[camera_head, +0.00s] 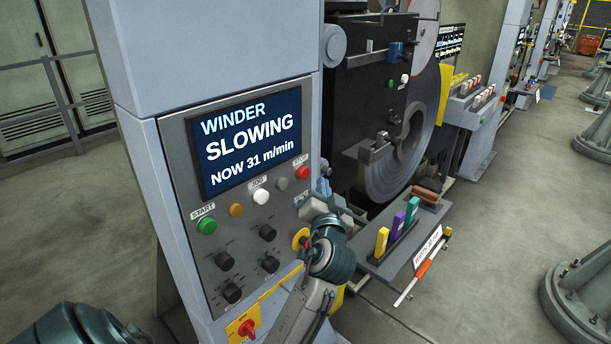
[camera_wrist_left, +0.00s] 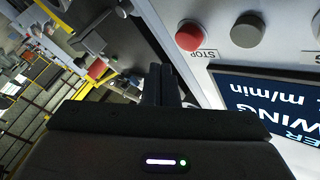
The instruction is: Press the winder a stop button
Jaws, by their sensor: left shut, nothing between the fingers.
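The red STOP button (camera_head: 302,172) is at the upper right of the winder's grey control panel (camera_head: 180,150), beside the screen (camera_head: 250,137). The screen reads WINDER SLOWING, NOW 31 m/min. My left gripper (camera_head: 326,203) is just below and right of the button, apart from it in the picture. The red button also shows in the left wrist view (camera_wrist_left: 189,37), above and right of the shut, empty fingers (camera_wrist_left: 160,85). The button's face is uncovered in both views. I cannot tell how far the fingertips are from the panel. My right gripper is not in view.
A grey button (camera_head: 282,184), white JOG button (camera_head: 260,196), amber button (camera_head: 236,210) and green START button (camera_head: 207,225) line the panel. Black knobs sit below. A yellow-ringed button (camera_head: 301,238) is partly behind my arm. A steel coil (camera_head: 400,165) stands right.

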